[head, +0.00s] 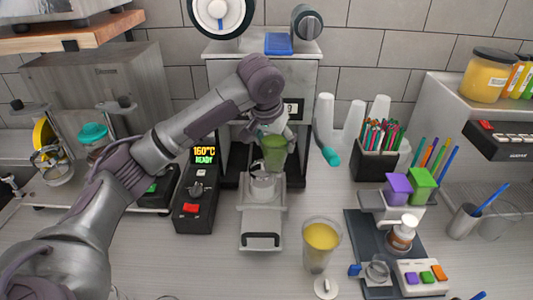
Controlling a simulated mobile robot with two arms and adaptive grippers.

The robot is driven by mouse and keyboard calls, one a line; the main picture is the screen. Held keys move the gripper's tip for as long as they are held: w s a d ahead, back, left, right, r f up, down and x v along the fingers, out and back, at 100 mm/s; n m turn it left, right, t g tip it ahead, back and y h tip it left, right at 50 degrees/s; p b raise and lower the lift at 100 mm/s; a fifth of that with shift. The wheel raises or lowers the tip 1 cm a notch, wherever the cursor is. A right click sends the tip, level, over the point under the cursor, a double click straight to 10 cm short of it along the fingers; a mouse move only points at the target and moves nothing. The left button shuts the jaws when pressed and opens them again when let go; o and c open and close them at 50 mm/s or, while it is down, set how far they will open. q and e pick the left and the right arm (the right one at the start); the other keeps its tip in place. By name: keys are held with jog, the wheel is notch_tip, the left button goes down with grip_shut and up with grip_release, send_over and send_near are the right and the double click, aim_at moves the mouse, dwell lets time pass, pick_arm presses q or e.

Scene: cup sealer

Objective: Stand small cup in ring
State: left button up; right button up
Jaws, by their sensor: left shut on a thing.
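A small cup with green contents (273,153) is upright, held by my left gripper (274,138) in front of the sealer. My left gripper is shut on it near its upper part. The metal ring (262,188) is at the back of the pulled-out sealer tray (262,218). The cup is over the ring's back right side; I cannot tell whether its base touches the ring. My right gripper is not in view.
A larger cup with yellow contents (320,240) stands on the counter to the right of the tray. The control box (196,195) with a "160°C READY" display stands left. A black straw holder (375,160) and a dark mat (365,232) are to the right.

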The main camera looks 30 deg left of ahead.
pick_arm(q)
jog(key=w+a+f+p, duration=0.1)
jog(key=f, duration=0.1)
jog(key=w+a+f+p, duration=0.1)
jog(key=a+f, duration=0.1)
jog(key=f, duration=0.1)
jog(key=w+a+f+p, duration=0.1)
jog(key=a+f+p, duration=0.1)
jog(key=shift+w+a+f, duration=0.2)
jog(key=shift+w+f, duration=0.05)
jog(key=shift+f, duration=0.15)
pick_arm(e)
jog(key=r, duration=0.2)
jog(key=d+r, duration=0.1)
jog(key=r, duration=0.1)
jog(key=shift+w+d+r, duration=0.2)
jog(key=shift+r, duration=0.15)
pick_arm(q)
jog(key=shift+f, duration=0.2)
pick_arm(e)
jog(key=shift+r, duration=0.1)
pick_arm(q)
jog(key=o, duration=1)
jog(key=shift+f, duration=0.1)
jog(key=shift+c, duration=0.2)
jog(key=o, duration=0.4)
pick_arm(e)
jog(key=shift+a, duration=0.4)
